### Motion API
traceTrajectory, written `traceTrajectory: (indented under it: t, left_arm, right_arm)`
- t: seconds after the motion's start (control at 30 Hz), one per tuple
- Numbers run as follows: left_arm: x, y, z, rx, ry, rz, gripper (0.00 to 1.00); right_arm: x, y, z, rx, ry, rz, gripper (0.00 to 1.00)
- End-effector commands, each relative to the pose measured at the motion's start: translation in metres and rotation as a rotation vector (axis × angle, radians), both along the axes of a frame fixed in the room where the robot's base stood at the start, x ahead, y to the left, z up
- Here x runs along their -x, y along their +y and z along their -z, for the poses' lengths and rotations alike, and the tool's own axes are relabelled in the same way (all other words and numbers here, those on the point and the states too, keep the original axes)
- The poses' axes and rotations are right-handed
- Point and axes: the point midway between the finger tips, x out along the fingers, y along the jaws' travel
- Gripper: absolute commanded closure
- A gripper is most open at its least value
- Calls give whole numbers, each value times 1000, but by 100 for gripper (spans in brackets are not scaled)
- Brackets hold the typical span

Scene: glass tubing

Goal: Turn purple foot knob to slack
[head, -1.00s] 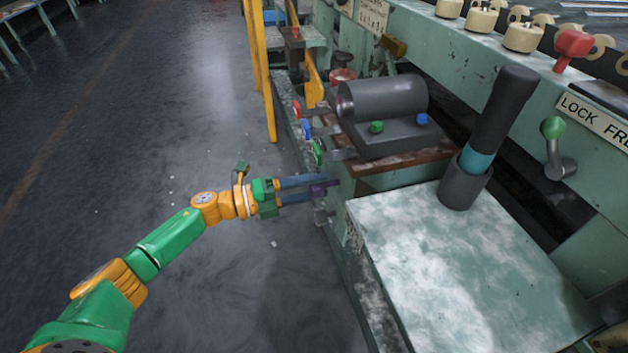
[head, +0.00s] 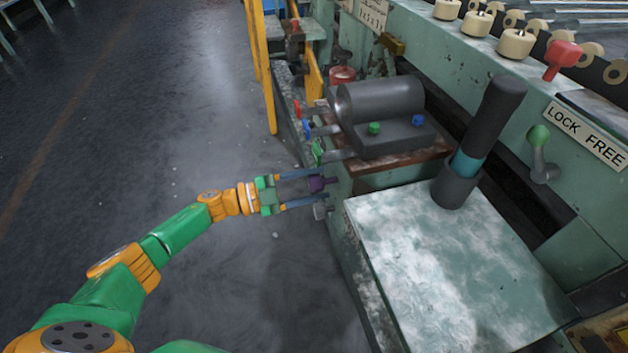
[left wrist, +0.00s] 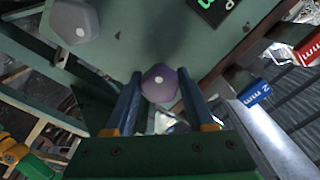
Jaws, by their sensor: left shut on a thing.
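The purple foot knob (head: 318,184) sticks out from the left side of the bench, low down, beside a grey knob (head: 321,211). My left gripper (head: 322,188) reaches in from the left and is shut on the purple knob, one blue finger on each side. In the left wrist view the purple knob (left wrist: 160,83), with a pale dot at its centre, sits between the tips of my left gripper (left wrist: 161,90). The grey knob (left wrist: 75,21) shows there at the upper left, clear of the fingers. My right gripper is not in view.
Red, blue and green tagged levers (head: 318,152) stand just beyond the purple knob. A bench top (head: 440,260) and an upright dark handle (head: 485,130) are to the right. The floor at left is clear.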

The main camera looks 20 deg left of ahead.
Motion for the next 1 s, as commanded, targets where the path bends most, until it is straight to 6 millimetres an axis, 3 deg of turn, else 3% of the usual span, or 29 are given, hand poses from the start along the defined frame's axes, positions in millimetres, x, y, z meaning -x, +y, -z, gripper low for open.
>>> traceTrajectory:
  t: [0.33,0.87,0.9,0.97,1.0]
  left_arm:
    - [0,0,0,64,97,1,100]
    - [0,0,1,73,111,1,100]
    - [0,0,1,73,111,1,35]
    - [0,0,1,74,111,1,19]
    - [0,0,1,74,111,1,17]
  right_arm:
    - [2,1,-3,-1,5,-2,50]
    - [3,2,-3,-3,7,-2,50]
    - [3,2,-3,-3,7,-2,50]
    - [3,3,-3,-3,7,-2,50]
    - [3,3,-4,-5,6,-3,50]
